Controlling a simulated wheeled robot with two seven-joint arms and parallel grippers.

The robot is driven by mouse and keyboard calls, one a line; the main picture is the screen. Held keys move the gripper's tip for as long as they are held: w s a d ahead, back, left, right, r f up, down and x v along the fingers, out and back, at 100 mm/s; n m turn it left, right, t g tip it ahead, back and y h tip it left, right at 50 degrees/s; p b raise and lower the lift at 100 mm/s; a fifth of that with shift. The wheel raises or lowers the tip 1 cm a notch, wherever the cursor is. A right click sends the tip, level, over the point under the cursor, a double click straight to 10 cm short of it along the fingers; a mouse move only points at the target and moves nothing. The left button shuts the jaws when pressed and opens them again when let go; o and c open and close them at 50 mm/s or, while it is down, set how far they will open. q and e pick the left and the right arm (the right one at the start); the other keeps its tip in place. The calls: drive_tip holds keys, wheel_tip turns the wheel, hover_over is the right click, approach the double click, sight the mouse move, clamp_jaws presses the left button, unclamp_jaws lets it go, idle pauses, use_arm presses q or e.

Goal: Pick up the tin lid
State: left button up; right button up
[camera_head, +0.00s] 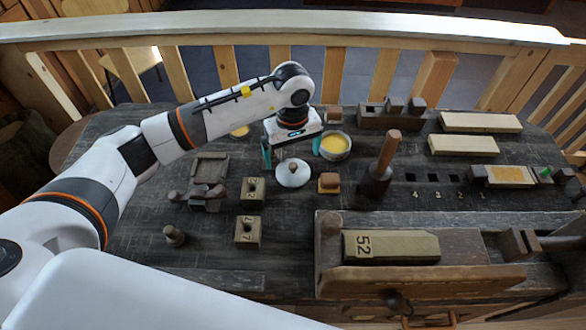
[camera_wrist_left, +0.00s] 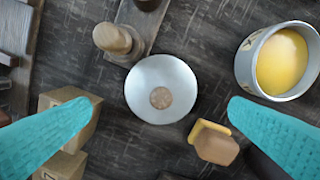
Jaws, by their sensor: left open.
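The tin lid (camera_head: 293,173) is a pale round disc with a small brown knob in its middle. It lies flat on the dark bench, and it also shows in the left wrist view (camera_wrist_left: 142,88), near the centre. My left gripper (camera_head: 292,150) is open and empty over the lid, its two teal fingers spread wide. In the left wrist view the fingertips (camera_wrist_left: 164,104) are either side of the lid's lower part and apart from it. My right gripper is in neither view.
An open tin of yellow stuff (camera_head: 336,155) stands close right of the lid. A small yellow-and-brown block (camera_head: 329,184) sits just in front. Numbered wooden blocks (camera_head: 248,232) stand left, and a dark mallet-like tool (camera_head: 377,180) stands upright to the right.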

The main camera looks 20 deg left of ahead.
sight(293, 164)
use_arm(q)
wheel_tip(293, 164, down, 5)
drive_tip(key=shift+d+p, duration=0.1)
drive_tip(key=shift+p, duration=0.9)
drive_tip(key=shift+f, duration=0.25)
drive_tip(key=c, duration=1)
